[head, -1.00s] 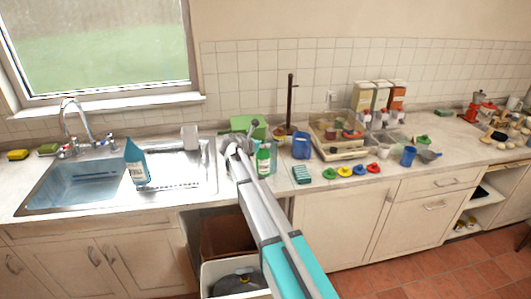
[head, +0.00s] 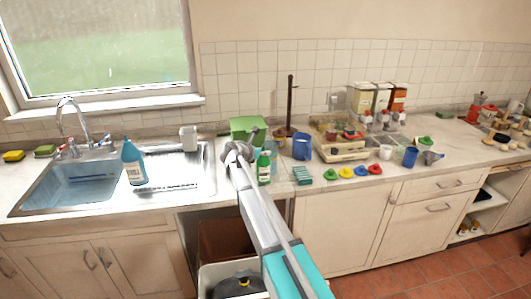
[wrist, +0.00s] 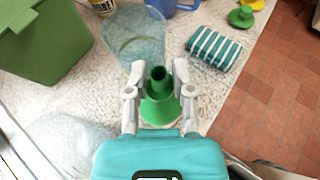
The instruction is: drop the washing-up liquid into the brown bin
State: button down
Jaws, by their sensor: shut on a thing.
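A green bottle with a white label (head: 264,168), seemingly the washing-up liquid, is upright near the counter's front edge, right of the sink. In the wrist view its green top (wrist: 158,100) is between my fingers. My gripper (wrist: 159,76) is shut on it; in the head view the gripper (head: 240,152) partly hides the bottle's left side. I cannot tell whether its base touches the counter. The brown bin (head: 227,238) stands in the open bay under the counter, partly hidden by my arm.
A white bin (head: 212,272) with a dark bag stands in front of the brown bin. A blue bottle (head: 134,164) stands at the sink.

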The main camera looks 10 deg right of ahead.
jog(key=shift+c, duration=2.4)
grip_release()
jog(key=shift+f, duration=0.1)
jog(key=shift+s+a+r+p, duration=0.15)
jog(key=shift+a+r+p, duration=0.05)
jog(key=shift+r+p, duration=0.1)
jog(key=p+v, duration=0.4)
jog(key=v, duration=0.7)
jog(key=shift+s+a, duration=0.2)
jog(key=shift+a, duration=0.05)
